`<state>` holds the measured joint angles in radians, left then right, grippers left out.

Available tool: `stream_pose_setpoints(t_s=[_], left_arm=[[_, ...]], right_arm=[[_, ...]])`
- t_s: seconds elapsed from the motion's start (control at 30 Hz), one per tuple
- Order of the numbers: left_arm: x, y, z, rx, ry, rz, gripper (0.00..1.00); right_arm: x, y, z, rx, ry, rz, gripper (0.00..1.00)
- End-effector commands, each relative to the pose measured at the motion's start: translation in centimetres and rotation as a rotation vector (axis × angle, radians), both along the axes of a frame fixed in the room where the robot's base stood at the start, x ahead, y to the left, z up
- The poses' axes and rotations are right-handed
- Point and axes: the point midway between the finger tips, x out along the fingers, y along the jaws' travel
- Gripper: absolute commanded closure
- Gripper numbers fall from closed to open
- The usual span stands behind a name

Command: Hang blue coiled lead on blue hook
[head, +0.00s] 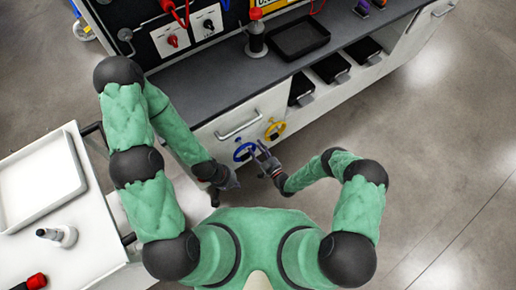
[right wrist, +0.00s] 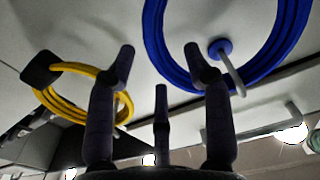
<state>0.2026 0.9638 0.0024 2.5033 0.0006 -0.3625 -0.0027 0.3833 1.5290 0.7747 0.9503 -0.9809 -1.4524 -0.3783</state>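The blue coiled lead (head: 244,152) is a loop at the cabinet front. It also shows in the right wrist view (right wrist: 164,65). The blue hook (right wrist: 221,48), a blue disc with a pale peg, lies inside the loop, and its peg crosses the coil strands, so the coil appears to hang around the peg. My right gripper (head: 263,150) is beside the coil; in the right wrist view (right wrist: 160,55) its fingers are spread and empty, one overlapping the coil's edge. Contact cannot be told. My left gripper (head: 230,180) is below the coil, its fingers too small to judge.
A drawer handle (head: 238,125) is close by. The dark worktop (head: 215,88) holds a black tray (head: 299,38) and a bottle (head: 256,38). A white cart (head: 85,240) stands at left.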

Motion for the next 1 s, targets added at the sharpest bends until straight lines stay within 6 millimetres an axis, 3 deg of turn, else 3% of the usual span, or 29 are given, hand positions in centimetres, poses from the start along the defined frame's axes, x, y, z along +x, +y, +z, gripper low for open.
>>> stream_pose_setpoints(t_s=[0.1, 0.47, 1.0], left_arm=[[0.0, 0.0, 0.0, 0.000, 0.000, 0.000, 1.00], [0.0, 0.0, 0.0, 0.000, 0.000, 0.000, 1.00], [0.0, 0.0, 0.0, 0.000, 0.000, 0.000, 1.00]], right_arm=[[0.0, 0.0, 0.0, -0.001, 0.001, 0.000, 0.41], [-0.2, -0.2, 0.0, -0.001, 0.001, -0.001, 0.41], [-3.1, -2.3, -0.1, 0.000, 0.002, -0.002, 0.41]])
